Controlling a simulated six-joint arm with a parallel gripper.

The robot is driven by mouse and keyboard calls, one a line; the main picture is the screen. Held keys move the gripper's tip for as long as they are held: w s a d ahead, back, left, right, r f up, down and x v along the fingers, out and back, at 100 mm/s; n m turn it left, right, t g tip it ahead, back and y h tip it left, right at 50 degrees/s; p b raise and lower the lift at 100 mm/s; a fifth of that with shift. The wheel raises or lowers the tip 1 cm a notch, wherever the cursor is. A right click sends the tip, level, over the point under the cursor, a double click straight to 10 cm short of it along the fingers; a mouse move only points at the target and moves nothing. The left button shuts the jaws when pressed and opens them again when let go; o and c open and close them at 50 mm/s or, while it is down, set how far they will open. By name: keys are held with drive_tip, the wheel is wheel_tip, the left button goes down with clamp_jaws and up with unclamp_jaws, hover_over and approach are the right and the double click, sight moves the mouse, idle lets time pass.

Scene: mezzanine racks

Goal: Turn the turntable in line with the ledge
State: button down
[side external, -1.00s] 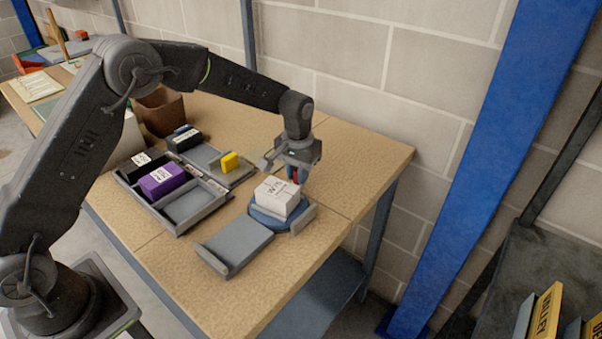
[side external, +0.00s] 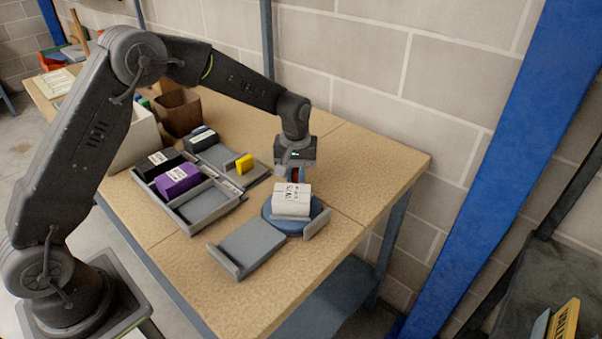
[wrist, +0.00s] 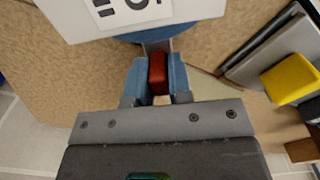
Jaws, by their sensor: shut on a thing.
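The turntable (side external: 278,227) is a round blue disc near the table's right end. A white labelled box (side external: 291,201) sits on it, and a grey upright stop stands at its right side. The grey ledge (side external: 250,246), a flat plate with a raised lip at its left end, lies just left of and in front of the turntable. My gripper (side external: 295,176) is behind the box. In the wrist view its blue fingers (wrist: 157,78) are shut on a red handle (wrist: 158,74), which joins a grey arm at the turntable's edge (wrist: 155,33). The handle is largely hidden in the side view.
A grey divided tray (side external: 205,204) holding purple and black boxes lies to the left. Behind it, another grey tray holds a yellow block (side external: 244,164) and a dark box. A brown bin (side external: 180,112) stands farther back. Bare tabletop lies right of the turntable.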

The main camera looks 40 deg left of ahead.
drive_tip(key=shift+s+a+r+n, duration=0.1)
drive_tip(key=shift+s+a+n, duration=0.3)
drive_tip(key=shift+n, duration=0.35)
drive_tip(key=shift+s+a+n, duration=0.35)
drive_tip(key=shift+a+n, duration=0.05)
drive_tip(key=shift+n, duration=0.35)
drive_tip(key=shift+s+a+n, duration=0.3)
drive_tip(key=shift+s+n, duration=0.15)
drive_tip(key=shift+n, duration=0.25)
drive_tip(key=shift+s+a+n, duration=0.25)
drive_tip(key=shift+s+n, duration=0.2)
drive_tip(key=shift+n, duration=0.25)
drive_tip(key=shift+s+a+n, duration=0.15)
drive_tip(key=shift+s+n, duration=0.35)
drive_tip(key=shift+n, duration=0.2)
drive_tip(key=shift+s+a+n, duration=0.15)
drive_tip(key=shift+s+n, duration=0.35)
drive_tip(key=shift+n, duration=0.2)
drive_tip(key=shift+s+n, duration=0.7)
drive_tip(key=shift+n, duration=0.2)
drive_tip(key=shift+s, duration=0.15)
drive_tip(key=c, duration=1)
unclamp_jaws()
drive_tip(key=shift+c, duration=0.2)
wheel_tip(320, 180, up, 14)
